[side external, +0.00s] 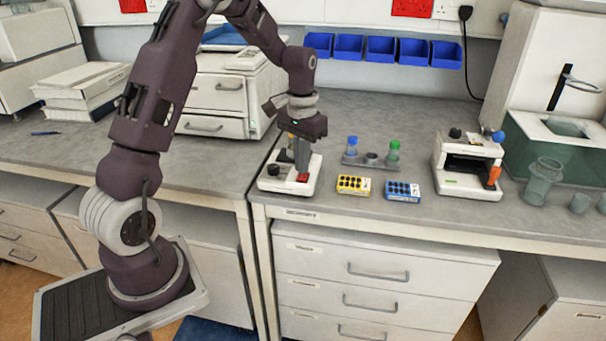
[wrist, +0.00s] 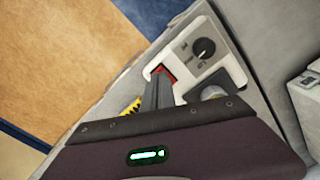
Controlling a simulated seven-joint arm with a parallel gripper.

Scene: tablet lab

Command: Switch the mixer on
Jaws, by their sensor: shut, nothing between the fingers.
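The mixer, a small white unit (side external: 265,184) with a black knob (side external: 273,171) and a red switch (side external: 303,177), stands near the bench's front edge. In the wrist view its white top (wrist: 188,50) shows the dial knob (wrist: 204,48) and part of the red switch (wrist: 164,71). My gripper (side external: 303,170) is shut and empty, pointing down over the switch end of the mixer. In the wrist view its fingertips (wrist: 159,80) are right at the red switch and cover part of it. I cannot tell whether they touch it, or which way the switch is set.
Yellow (side external: 354,185) and blue (side external: 402,191) packs lie right of the mixer. A rack (side external: 371,161) with blue- and green-capped vials stands behind them. Farther right are a white machine (side external: 467,165) with an orange handle and a glass jar (side external: 541,182).

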